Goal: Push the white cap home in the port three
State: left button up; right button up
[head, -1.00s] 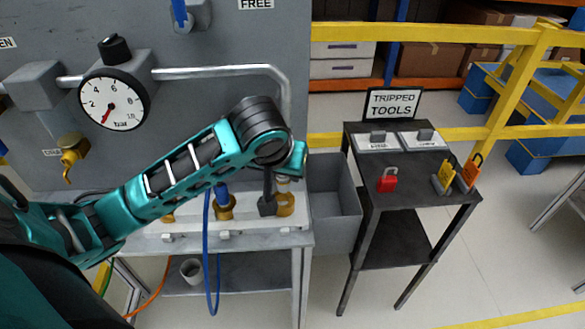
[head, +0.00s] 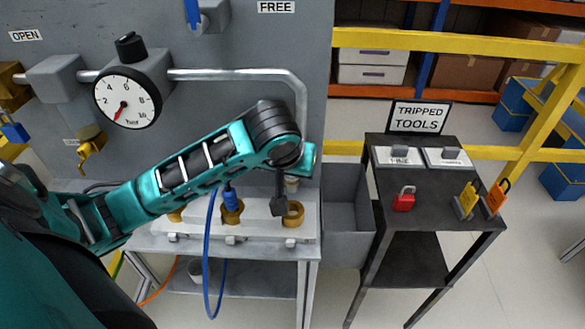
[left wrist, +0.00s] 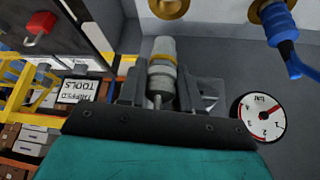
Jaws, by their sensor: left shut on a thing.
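My left gripper (head: 280,206) is over the right end of the white port block (head: 262,219). It is shut on the white cap (left wrist: 162,50), a pale cylinder with a yellowish band, gripped between the fingers (left wrist: 160,86) in the left wrist view. In the head view only a bit of the cap (head: 292,184) shows beside the fingers. The rightmost brass port (head: 294,221) is just below and right of the fingers, and its ring looks empty. In the wrist view a brass ring (left wrist: 170,8) lies beyond the cap's end, apart from it. My right gripper is out of view.
A blue plug (head: 231,196) with a hose fills the neighbouring brass port. A grey panel with a gauge (head: 127,98) and pipe (head: 240,75) stands behind. A grey bin (head: 349,218) and dark tool stand (head: 436,207) with locks are to the right.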

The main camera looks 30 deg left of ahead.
pick_arm(q)
jog(key=b, duration=0.2)
send_over(295, 201)
jog(key=s, duration=0.2)
jog(key=shift+w+d+f, duration=0.1)
jog(key=shift+d+f, duration=0.05)
jog(key=shift+f, duration=1.25)
jog(key=shift+w+d+f, duration=0.1)
jog(key=shift+f, duration=1.25)
jog(key=shift+r+p, duration=0.1)
jog(key=shift+p, duration=0.55)
jog(key=shift+p, duration=0.5)
jog(key=shift+f+b, duration=0.3)
jog(key=shift+f, duration=0.95)
jog(key=o, duration=1.1)
jog(key=shift+o, duration=0.2)
